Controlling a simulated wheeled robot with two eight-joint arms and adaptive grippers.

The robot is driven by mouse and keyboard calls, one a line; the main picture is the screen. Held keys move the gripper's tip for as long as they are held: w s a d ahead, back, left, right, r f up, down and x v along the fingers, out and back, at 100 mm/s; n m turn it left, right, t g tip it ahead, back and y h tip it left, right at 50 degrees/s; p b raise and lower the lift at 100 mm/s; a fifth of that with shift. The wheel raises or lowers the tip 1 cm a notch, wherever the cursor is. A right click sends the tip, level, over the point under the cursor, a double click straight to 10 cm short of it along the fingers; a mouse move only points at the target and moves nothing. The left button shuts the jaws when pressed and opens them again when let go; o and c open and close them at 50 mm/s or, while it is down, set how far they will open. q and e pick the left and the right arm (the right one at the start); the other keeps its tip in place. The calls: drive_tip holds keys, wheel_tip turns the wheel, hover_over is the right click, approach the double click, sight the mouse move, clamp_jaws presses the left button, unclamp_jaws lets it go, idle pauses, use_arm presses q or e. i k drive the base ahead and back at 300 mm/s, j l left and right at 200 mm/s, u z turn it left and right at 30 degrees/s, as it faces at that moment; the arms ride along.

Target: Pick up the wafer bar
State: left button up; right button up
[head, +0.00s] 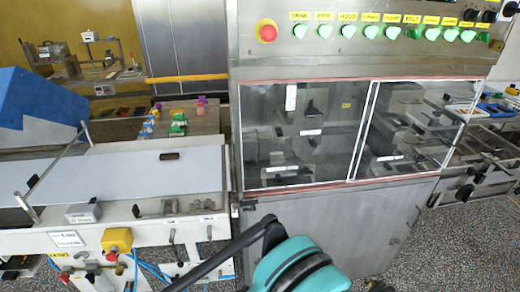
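A small dark brown bar, which looks like the wafer bar (169,155), lies flat on the pale conveyor belt (110,178) at the left in the head view. It lies near the belt's far edge, with bare belt around it. A teal and black part of my arm shows at the bottom middle, well below and right of the bar. Neither gripper's fingertips can be made out in this view.
A steel machine with glass doors (300,135) stands right of the belt, below a panel of green knobs and a red button (267,31). A blue sloped cover (38,100) is at the left. Thin metal rails (55,165) cross the belt's left end. Small colored items stand behind.

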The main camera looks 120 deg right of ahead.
sight(173, 156)
drive_tip(key=z, duration=2.9)
